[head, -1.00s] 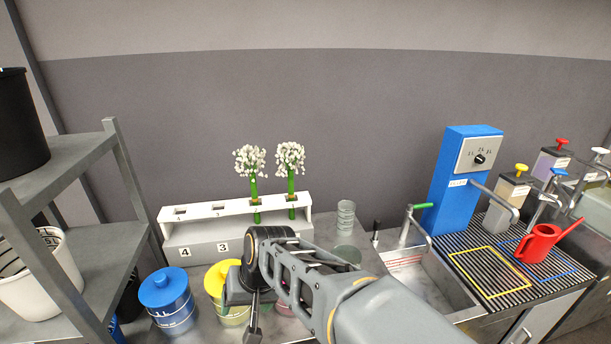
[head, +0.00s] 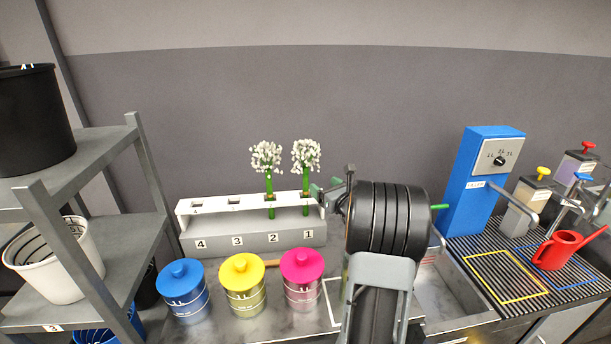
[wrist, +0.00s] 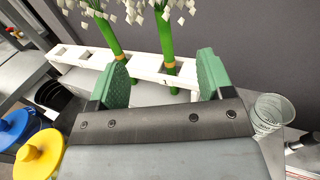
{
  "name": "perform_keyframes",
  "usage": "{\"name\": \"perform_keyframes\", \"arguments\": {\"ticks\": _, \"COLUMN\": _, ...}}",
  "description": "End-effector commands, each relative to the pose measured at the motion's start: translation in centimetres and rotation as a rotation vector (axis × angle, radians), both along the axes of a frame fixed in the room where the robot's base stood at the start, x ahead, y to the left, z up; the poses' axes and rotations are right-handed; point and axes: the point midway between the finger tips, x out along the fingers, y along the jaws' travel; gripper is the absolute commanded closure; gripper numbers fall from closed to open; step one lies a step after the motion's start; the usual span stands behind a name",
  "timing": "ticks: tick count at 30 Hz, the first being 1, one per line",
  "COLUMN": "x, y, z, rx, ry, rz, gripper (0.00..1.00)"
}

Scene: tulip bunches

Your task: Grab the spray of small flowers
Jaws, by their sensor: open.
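Two sprays of small white flowers on green stems stand upright in a white rack (head: 190,240) with slots numbered 1 to 4. One spray (head: 267,158) is in slot 2 and the other spray (head: 306,155) is in slot 1. My gripper (head: 325,190) is beside the slot 1 spray, just to its right in the head view. In the wrist view my gripper (wrist: 158,75) is open, with green fingers apart. The slot 1 stem (wrist: 168,55) shows between the fingers, and the slot 2 stem (wrist: 110,38) shows near the left finger. I cannot tell whether either finger touches a stem.
Blue (head: 182,290), yellow (head: 242,285) and pink (head: 302,280) lidded canisters stand in front of the rack. Clear glasses (wrist: 268,112) are right of the gripper. A blue dispenser (head: 475,185), sink and red watering can (head: 556,250) are at right; a shelf (head: 100,150) is at left.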

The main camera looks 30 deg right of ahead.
Motion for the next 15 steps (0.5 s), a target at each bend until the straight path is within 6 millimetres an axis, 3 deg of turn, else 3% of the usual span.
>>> {"name": "perform_keyframes", "arguments": {"ticks": 9, "x": 5.5, "y": -0.4, "z": 0.1, "rx": 0.007, "ry": -0.002, "rz": -0.003, "gripper": 0.26}}
{"name": "perform_keyframes", "arguments": {"ticks": 15, "x": 7.0, "y": -0.6, "z": 0.0, "rx": 0.006, "ry": -0.001, "rz": -0.005, "gripper": 0.26}}
